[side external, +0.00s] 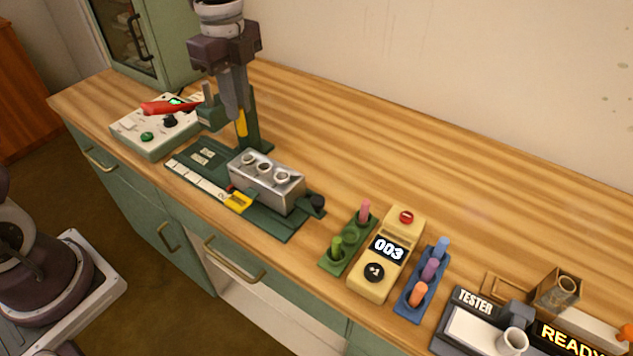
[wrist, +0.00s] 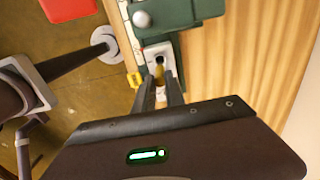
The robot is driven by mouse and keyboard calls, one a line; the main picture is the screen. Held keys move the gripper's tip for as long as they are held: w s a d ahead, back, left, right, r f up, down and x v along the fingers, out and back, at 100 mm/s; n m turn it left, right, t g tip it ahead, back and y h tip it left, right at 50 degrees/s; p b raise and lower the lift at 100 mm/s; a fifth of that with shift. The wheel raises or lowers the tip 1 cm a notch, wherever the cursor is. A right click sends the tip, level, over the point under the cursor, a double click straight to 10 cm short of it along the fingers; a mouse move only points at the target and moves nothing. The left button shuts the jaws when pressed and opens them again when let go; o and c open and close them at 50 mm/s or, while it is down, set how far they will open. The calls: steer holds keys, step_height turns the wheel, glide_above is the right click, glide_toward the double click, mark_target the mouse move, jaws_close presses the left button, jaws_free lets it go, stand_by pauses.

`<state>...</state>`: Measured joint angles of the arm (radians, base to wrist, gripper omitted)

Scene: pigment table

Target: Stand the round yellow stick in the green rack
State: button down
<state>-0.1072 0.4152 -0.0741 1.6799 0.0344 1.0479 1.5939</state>
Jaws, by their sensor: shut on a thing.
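My gripper (side external: 238,108) is shut on the round yellow stick (side external: 242,123), which hangs roughly upright below the fingertips. It is beside the green press column, behind the metal block with holes. In the wrist view the yellow stick (wrist: 158,71) shows between the fingertips (wrist: 160,82), over the block's end. The green rack (side external: 333,263) stands on the table right of the press. It holds a green stick (side external: 337,246) at the near end and a pink stick (side external: 364,211) at the far end. Its middle place looks empty.
A cream counter box (side external: 372,291) reading 003 stands right of the green rack. A blue rack (side external: 408,305) with blue, purple and orange sticks is beyond it. The table behind the racks is clear.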

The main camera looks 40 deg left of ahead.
steer(key=shift+s+d+f+m, duration=0.1)
steer(key=shift+d+f+m, duration=1.35)
steer(key=shift+d, duration=2.65)
steer(key=shift+d+f+m, duration=0.55)
steer(key=shift+d+f, duration=1.7)
steer(key=shift+d, duration=1.9)
steer(key=shift+s+d+f+m, duration=0.1)
steer(key=shift+d+f+m, duration=1.35)
steer(key=shift+d, duration=2.65)
steer(key=shift+f+n, duration=0.45)
steer(key=shift+f, duration=0.35)
steer(key=shift+f, duration=0.55)
steer(key=c, duration=1.3)
jaws_free()
